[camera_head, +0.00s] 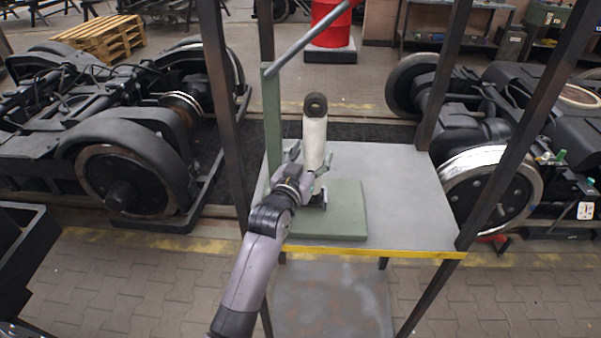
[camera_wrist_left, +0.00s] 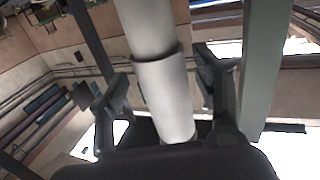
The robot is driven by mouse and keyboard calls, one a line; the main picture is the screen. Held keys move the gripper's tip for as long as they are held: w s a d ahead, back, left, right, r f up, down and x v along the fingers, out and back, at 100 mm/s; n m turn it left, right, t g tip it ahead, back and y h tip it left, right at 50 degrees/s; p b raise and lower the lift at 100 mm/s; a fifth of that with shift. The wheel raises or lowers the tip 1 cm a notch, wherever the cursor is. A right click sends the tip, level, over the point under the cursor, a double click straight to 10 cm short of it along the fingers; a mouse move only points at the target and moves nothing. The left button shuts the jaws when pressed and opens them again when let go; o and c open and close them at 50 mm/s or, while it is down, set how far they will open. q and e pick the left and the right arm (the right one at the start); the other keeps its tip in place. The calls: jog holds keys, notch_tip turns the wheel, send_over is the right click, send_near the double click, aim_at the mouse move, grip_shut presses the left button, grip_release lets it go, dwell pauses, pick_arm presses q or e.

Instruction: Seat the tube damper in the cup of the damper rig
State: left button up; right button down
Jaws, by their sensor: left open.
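The tube damper (camera_head: 314,140) is a whitish tube with a dark eye at its top, standing about upright over the green base of the damper rig (camera_head: 345,212). In the left wrist view the damper (camera_wrist_left: 165,95) runs between my two fingers, with a dark ring at a step in its width. My left gripper (camera_head: 311,160) is open around the tube; in its wrist view (camera_wrist_left: 163,75) there are gaps on both sides. A dark piece, perhaps the cup, shows at the damper's foot; the gripper partly hides it, so I cannot tell whether the damper sits in it. My right gripper is out of view.
The rig's green post (camera_head: 272,130) stands close left of the damper, with a grey lever (camera_head: 310,40) slanting up right above. Dark frame posts (camera_head: 222,110) surround the grey table (camera_head: 400,200). Its right side is clear. Bogies stand left (camera_head: 130,140) and right (camera_head: 490,150).

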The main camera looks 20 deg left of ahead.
pick_arm(q)
jog(key=s+b, duration=0.1)
jog(key=s, duration=0.8)
jog(key=shift+s+a+b, duration=0.15)
jog(key=shift+s+b, duration=0.15)
jog(key=s+f+m+g, duration=0.1)
jog(key=s+f+g, duration=0.6)
jog(key=s+f, duration=0.6)
jog(key=s+f+m+g, duration=0.1)
jog(key=s+f+g, duration=0.7)
jog(key=s, duration=0.9)
notch_tip(320, 180, down, 27)
jog(key=s, duration=0.2)
jog(key=s+a+f+g, duration=0.2)
jog(key=s+a+f, duration=0.1)
jog(key=s+f, duration=1.3)
jog(key=shift+s+y, duration=0.25)
jog(key=shift+y, duration=0.05)
